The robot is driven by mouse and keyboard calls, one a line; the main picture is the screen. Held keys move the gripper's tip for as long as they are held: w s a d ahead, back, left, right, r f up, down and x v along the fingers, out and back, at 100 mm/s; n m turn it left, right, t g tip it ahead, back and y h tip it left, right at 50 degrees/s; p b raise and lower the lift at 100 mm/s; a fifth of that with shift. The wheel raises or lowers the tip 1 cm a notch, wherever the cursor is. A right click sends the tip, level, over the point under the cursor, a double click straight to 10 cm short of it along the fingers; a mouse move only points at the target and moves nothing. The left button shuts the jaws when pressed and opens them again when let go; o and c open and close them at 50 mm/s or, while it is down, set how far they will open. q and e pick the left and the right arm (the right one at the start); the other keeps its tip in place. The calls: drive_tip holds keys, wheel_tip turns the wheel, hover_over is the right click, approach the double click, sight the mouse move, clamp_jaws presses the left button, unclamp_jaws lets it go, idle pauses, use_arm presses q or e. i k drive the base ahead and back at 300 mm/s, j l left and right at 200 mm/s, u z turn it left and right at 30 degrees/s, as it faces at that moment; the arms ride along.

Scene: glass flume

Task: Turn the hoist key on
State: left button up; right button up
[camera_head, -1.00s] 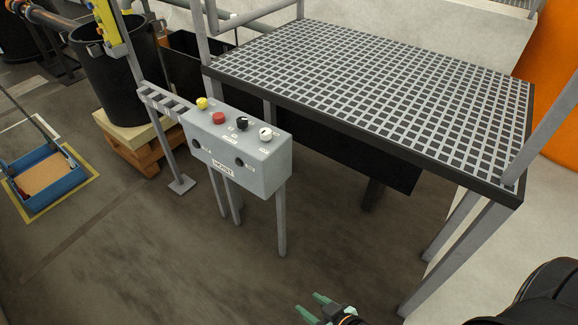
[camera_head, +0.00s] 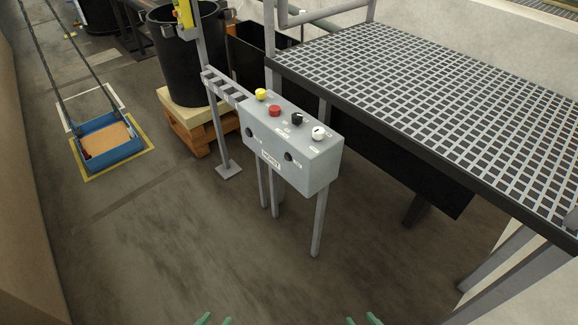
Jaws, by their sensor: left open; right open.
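The grey hoist control box (camera_head: 310,170) stands on grey legs at the centre, with a "HOIST" label on its front. On its top are a yellow button (camera_head: 261,94), a red button (camera_head: 274,110), a black knob (camera_head: 297,118) and a white knob (camera_head: 319,132). I cannot tell which one is the key, as their labels are too small to read. My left gripper (camera_head: 216,320) and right gripper (camera_head: 362,320) show only green fingertips at the bottom edge, both open and empty. Both are well apart from the box, on its near side.
A grated platform (camera_head: 440,110) with a dark edge lies right of the box. A black bin (camera_head: 182,60) on a wooden pallet (camera_head: 190,122) stands behind left. A blue tray (camera_head: 110,155) hangs on lines or rests at far left. The floor before the box is clear.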

sight(260, 93)
drive_tip(key=i+j+z, duration=0.1)
drive_tip(key=i+j, duration=0.45)
drive_tip(key=j, duration=0.2)
drive_tip(key=i+j+z, duration=0.15)
drive_tip(key=i+j, duration=0.35)
drive_tip(key=j, duration=0.3)
drive_tip(key=i+j+z, duration=0.15)
drive_tip(key=j, duration=0.25)
drive_tip(key=i, duration=0.1)
